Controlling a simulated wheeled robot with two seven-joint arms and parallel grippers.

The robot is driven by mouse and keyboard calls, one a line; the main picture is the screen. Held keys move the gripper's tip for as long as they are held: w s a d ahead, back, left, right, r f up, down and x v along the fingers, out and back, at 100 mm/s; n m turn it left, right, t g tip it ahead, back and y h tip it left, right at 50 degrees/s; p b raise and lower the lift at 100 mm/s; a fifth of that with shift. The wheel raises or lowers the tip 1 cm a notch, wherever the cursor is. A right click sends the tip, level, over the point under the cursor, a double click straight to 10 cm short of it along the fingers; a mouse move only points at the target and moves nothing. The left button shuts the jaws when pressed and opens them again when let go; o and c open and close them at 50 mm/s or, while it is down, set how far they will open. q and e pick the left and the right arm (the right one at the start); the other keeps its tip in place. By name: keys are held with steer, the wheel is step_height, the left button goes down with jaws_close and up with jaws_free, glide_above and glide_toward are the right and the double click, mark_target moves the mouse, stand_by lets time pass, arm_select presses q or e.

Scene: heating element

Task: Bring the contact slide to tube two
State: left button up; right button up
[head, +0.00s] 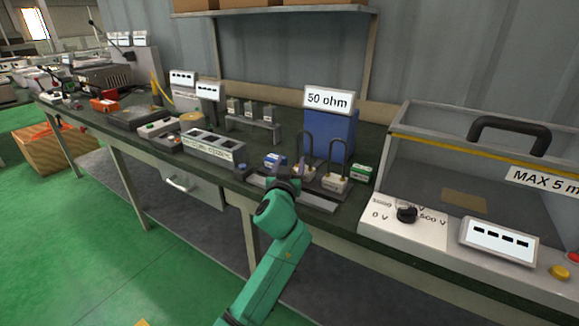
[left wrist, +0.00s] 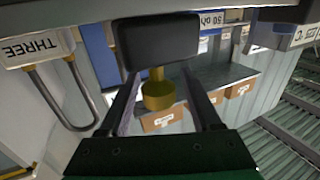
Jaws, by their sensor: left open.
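In the left wrist view, a black block (left wrist: 158,38) with a brass stem and round brass knob (left wrist: 158,92) is probably the contact slide. It lies ahead of and between the spread fingers of my open left gripper (left wrist: 158,75); I cannot tell whether they touch it. Two heating tubes with dark loops, one (head: 308,172) and another (head: 336,182), stand behind the rail. A tube label (left wrist: 38,47) reads THREE in the left wrist view. The right gripper is out of view.
A blue box (head: 342,130) carries a 50 ohm sign (head: 328,99) behind the tubes. A clear-covered console (head: 400,225) with a knob stands on the right. A grey socket box (head: 213,148) is left on the dark bench. A shelf hangs above.

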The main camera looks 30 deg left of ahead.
arm_select(q)
steer(key=b+v, duration=0.1)
steer(key=v, duration=1.3)
steer(key=shift+s, duration=0.25)
